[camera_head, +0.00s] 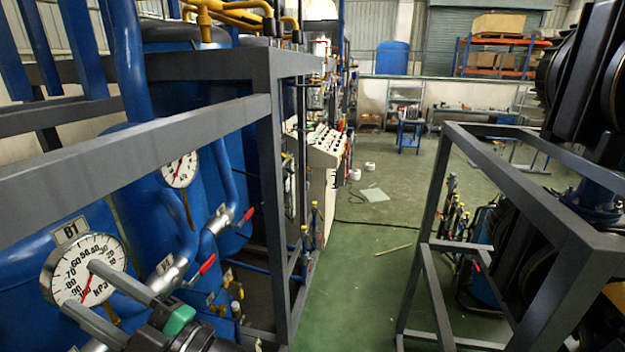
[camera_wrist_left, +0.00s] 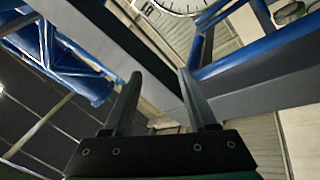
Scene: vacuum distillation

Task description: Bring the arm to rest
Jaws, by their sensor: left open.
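My left gripper (camera_head: 78,287) is in the lower left of the head view. Its two grey fingers are apart with nothing held between them. They overlap the face of a round white kPa gauge (camera_head: 105,262) under a tag marked B1; I cannot tell whether they touch it. In the left wrist view, the open fingers (camera_wrist_left: 159,73) point toward grey and blue beams. Part of a dial (camera_wrist_left: 172,4) shows at the top edge there. My right gripper is not in view.
A grey frame (camera_head: 150,138) with blue tanks and pipes stands close on the left. Valves with red handles (camera_head: 207,264) sit near the gripper. Another grey frame (camera_head: 520,185) stands at right. Green floor (camera_head: 355,290) lies open between them.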

